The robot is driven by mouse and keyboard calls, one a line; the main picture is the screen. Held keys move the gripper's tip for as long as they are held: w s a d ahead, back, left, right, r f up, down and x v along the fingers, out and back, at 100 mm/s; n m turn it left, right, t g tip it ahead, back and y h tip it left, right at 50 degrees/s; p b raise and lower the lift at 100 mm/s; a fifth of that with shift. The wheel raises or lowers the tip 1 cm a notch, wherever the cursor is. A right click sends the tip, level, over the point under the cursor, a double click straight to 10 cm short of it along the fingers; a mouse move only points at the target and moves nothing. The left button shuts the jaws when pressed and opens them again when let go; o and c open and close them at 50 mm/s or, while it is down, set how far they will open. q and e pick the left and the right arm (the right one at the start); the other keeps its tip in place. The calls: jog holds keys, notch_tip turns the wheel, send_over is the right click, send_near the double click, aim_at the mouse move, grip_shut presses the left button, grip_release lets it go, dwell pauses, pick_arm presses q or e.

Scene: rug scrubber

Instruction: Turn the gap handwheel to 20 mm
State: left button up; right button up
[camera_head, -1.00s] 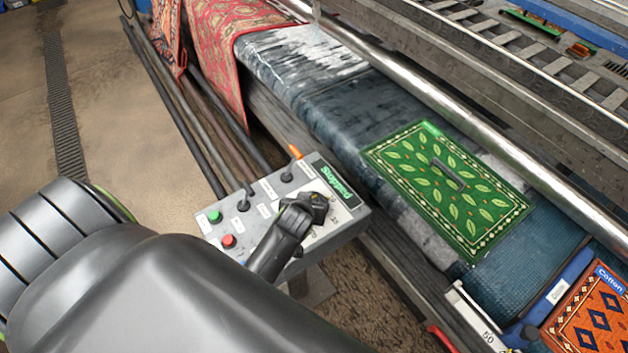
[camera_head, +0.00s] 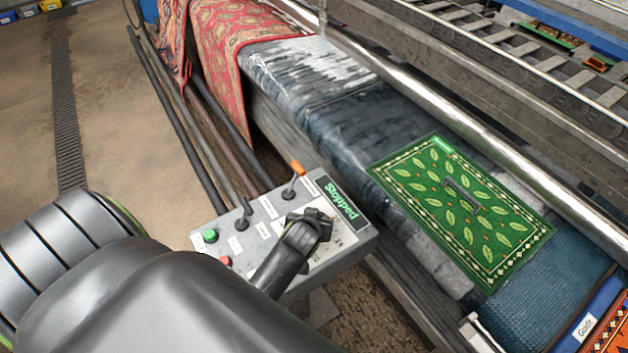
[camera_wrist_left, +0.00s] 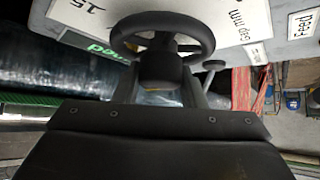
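The gap handwheel (camera_wrist_left: 162,35) is a dark ring with a thick hub, on the control box's pale dial plate (camera_wrist_left: 85,12). In the wrist view the plate shows a "15" mark and "mm" lettering; the pointer and set value cannot be read. My left gripper (camera_wrist_left: 160,82) has one finger on each side of the hub, both seeming to touch it. In the head view the same gripper (camera_head: 308,228) covers most of the wheel at the box's right end. My right gripper is not in view.
A green leaf rug (camera_head: 460,210) lies on the machine bed beyond. Open floor is at left.

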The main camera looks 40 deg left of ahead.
pick_arm(q)
jog(key=shift+c, duration=0.9)
jog(key=shift+a+r+m+h+p, duration=0.15)
jog(key=shift+m+h+p, duration=0.25)
jog(key=shift+m+p, duration=0.3)
jog(key=shift+m+t+h+p, duration=0.3)
jog(key=shift+m+h+p, duration=0.6)
jog(key=shift+m+p, duration=0.2)
jog(key=shift+m+h, duration=0.6)
jog(key=shift+m, duration=0.2)
jog(key=shift+f+m+h+b, duration=0.35)
jog(key=shift+m+h, duration=0.35)
jog(key=shift+m, duration=0.3)
jog(key=m+g+h+b, duration=0.2)
jog(key=m+b, duration=0.2)
jog(key=b, duration=0.1)
jog(key=m+g+h+b, duration=0.2)
jog(key=m+g+b, duration=0.1)
jog(key=m+b, duration=0.2)
jog(key=m+g+h+b, duration=0.2)
jog(key=m+h+b, duration=0.1)
jog(key=b, duration=0.4)
jog(key=shift+w+f+m, duration=0.1)
jog(key=shift+m, duration=0.6)
jog(key=m+g+b, duration=0.2)
jog(key=b, duration=0.1)
jog(key=shift+m+g, duration=0.3)
jog(key=shift+m, duration=0.1)
jog(key=shift+r, duration=0.2)
jog(key=shift+m+g, duration=0.3)
